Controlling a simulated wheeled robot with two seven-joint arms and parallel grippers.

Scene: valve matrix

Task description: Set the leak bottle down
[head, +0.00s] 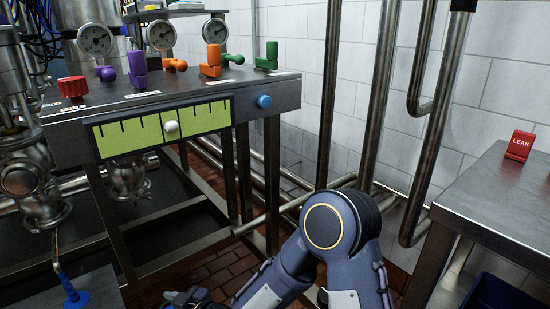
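A small red block marked LEAK (519,144) stands upright on the steel table (490,214) at the right; I cannot tell whether it is a bottle or a sign. No other thing that looks like a leak bottle is in view. One of my arms, seemingly the right, bends at the bottom centre, well left of that table. A dark part at the bottom edge may be my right gripper (192,298); it is cut off, and its fingers and anything in them cannot be made out. My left gripper is out of view.
Steel pipes (331,100) rise along the tiled wall. A blue bin (497,294) is at the lower right. The right table's visible top is mostly clear.

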